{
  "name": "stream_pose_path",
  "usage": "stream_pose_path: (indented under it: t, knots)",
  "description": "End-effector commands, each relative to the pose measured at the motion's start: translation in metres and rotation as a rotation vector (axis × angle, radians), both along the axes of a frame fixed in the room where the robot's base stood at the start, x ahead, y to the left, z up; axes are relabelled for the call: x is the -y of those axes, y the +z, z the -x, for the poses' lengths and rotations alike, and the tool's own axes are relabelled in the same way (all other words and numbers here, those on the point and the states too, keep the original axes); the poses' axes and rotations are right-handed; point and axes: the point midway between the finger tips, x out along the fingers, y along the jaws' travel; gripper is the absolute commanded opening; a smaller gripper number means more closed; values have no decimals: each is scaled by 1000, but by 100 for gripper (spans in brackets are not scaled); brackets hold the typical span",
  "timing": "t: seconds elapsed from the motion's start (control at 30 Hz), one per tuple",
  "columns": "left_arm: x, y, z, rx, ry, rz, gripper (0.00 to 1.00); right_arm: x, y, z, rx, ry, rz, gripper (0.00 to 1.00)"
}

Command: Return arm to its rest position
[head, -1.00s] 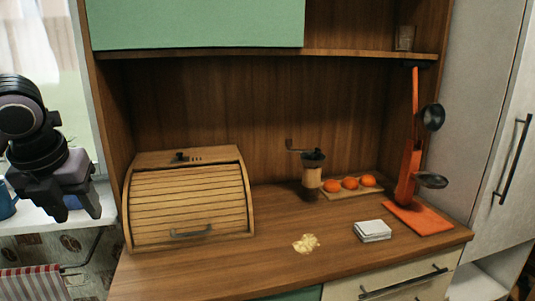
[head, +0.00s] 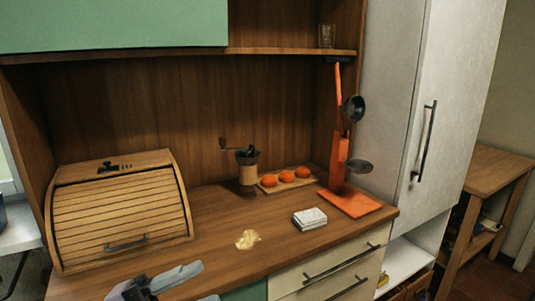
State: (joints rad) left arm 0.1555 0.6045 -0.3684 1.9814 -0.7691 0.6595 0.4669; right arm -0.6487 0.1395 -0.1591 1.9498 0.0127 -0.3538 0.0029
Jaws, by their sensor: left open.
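My left gripper (head: 200,283) shows at the bottom edge, left of centre, in front of the wooden counter's front edge. Its grey fingers point to the right and are apart, with nothing seen between them. The lower finger is cut off by the picture's edge, and most of the left arm is out of view. My right gripper is not in view.
The counter (head: 205,240) bears a roll-top bread box (head: 120,215), a coffee grinder (head: 247,170), a board with orange fruits (head: 286,176), a white stack (head: 309,219), a pale crumpled patch (head: 247,239) and an orange utensil stand (head: 350,203). A tall white cabinet (head: 410,100) stands right.

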Motion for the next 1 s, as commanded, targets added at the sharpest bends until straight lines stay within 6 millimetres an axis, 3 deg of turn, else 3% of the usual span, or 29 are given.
stream_pose_path:
  t: [0.17,0.3,0.37,0.5,0.6,0.7,0.8,1.0]
  knots:
    - [-30,-56,-23,-328,308,258,48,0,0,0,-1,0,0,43]
    - [-60,-130,-22,-631,559,364,48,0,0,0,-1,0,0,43]
    - [-72,-169,-12,-777,664,388,48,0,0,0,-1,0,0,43]
    - [-90,-255,33,-1105,863,399,48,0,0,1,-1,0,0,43]
    - [-95,-297,68,-1288,951,382,48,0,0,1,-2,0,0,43]
    - [-95,-323,94,-1409,999,367,48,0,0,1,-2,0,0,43]
    - [-95,-335,109,-1472,1022,358,48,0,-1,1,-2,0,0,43]
    - [-95,-338,113,-1491,1027,353,48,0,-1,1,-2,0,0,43]
